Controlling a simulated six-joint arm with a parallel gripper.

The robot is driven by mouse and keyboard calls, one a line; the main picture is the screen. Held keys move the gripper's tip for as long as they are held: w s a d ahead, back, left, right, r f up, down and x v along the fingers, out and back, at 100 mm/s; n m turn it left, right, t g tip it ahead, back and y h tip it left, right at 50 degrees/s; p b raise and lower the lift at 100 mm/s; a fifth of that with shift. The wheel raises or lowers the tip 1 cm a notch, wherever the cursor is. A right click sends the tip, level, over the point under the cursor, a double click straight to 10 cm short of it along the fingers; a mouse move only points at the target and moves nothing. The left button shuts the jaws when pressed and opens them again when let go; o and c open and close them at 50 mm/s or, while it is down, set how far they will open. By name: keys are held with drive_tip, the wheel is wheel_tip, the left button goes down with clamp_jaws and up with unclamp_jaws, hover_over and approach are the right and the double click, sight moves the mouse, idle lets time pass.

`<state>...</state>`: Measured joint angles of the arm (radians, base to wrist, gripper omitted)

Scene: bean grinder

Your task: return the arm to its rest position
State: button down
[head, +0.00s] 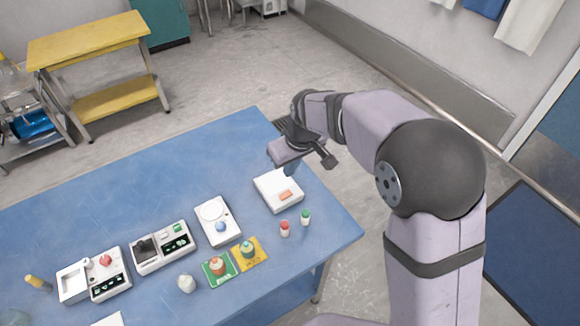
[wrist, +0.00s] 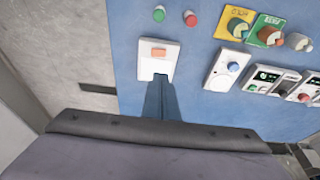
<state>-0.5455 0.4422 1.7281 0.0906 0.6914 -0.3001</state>
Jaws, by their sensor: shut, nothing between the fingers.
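My gripper (head: 291,166) hangs above the right part of the blue table (head: 130,190) in the head view, over the far edge of a white box with an orange top patch (head: 279,191). In the wrist view my gripper (wrist: 160,82) is shut and empty. Its fingers overlap the lower edge of the white box (wrist: 158,62) in the picture. The height between the fingertips and the box is hard to tell. My arm comes in from the right side, bent at the elbow.
Red (head: 285,228) and green (head: 306,217) small bottles stand near the white box. A white device with a blue knob (head: 218,222), yellow (head: 249,254) and green (head: 219,267) mats and other devices stand leftward. The table's far left area is clear.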

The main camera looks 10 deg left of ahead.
drive_tip(key=s+d+f+m+g+h, duration=0.1)
drive_tip(key=s+d+f+m+g, duration=0.1)
drive_tip(key=s+d+f, duration=0.35)
drive_tip(key=s+d+f+m+g+h, duration=0.1)
drive_tip(key=s+d+f+m+h, duration=0.1)
drive_tip(key=s+d, duration=0.65)
drive_tip(key=s+d+r+m, duration=0.2)
drive_tip(key=s+d, duration=0.1)
drive_tip(key=d, duration=0.3)
drive_tip(key=s+d+r+m, duration=0.2)
drive_tip(key=s+d+m, duration=0.1)
drive_tip(key=d, duration=0.4)
drive_tip(key=shift+r+t+y, duration=0.3)
drive_tip(key=shift+r+y, duration=0.05)
drive_tip(key=shift+y, duration=0.05)
drive_tip(key=shift+d, duration=0.1)
